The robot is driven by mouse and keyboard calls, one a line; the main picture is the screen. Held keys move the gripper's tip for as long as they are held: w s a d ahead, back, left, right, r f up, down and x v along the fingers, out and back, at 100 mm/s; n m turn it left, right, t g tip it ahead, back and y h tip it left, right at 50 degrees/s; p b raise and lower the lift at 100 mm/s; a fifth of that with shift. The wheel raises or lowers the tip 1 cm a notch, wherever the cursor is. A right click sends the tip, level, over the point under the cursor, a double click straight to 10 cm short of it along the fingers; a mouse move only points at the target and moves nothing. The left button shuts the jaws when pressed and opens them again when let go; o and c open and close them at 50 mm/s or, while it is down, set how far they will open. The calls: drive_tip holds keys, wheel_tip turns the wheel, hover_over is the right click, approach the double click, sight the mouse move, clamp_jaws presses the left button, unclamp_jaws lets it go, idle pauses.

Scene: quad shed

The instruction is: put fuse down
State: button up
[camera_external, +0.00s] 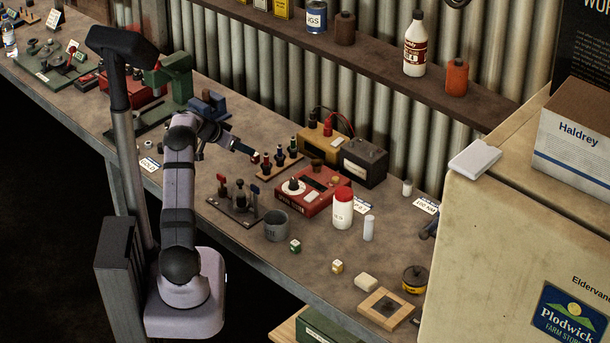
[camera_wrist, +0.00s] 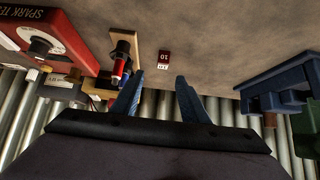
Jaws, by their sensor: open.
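A small red fuse marked 10 (camera_wrist: 164,60) is on the bench in the wrist view, just beside a light wooden strip. A small red shape in the external view (camera_external: 255,157) appears to be the same fuse, next to the strip's left end. My gripper (camera_wrist: 158,84) is open and its blue fingers hold nothing. In the wrist view the fuse shows beyond the gap between the fingertips, apart from both. In the external view my gripper (camera_external: 243,149) is low over the bench, close to the fuse.
The wooden strip (camera_wrist: 137,40) holds dark and red upright pieces beside the fuse. A red spark tester (camera_external: 313,190) and a black meter box (camera_external: 362,162) stand to the right. A blue vise-like tool (camera_external: 208,106) is behind. Bare bench lies around the fuse's other side.

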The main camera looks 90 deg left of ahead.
sight(257, 158)
drive_tip(key=shift+f, duration=0.1)
drive_tip(key=shift+s+p+x, duration=0.15)
drive_tip(key=shift+p+x, duration=0.35)
drive_tip(key=shift+x, duration=1.3)
drive_tip(key=shift+s+p+x, duration=0.1)
drive_tip(key=shift+p+x, duration=0.4)
drive_tip(key=shift+x, duration=1.3)
drive_tip(key=shift+a+f, duration=0.1)
clamp_jaws()
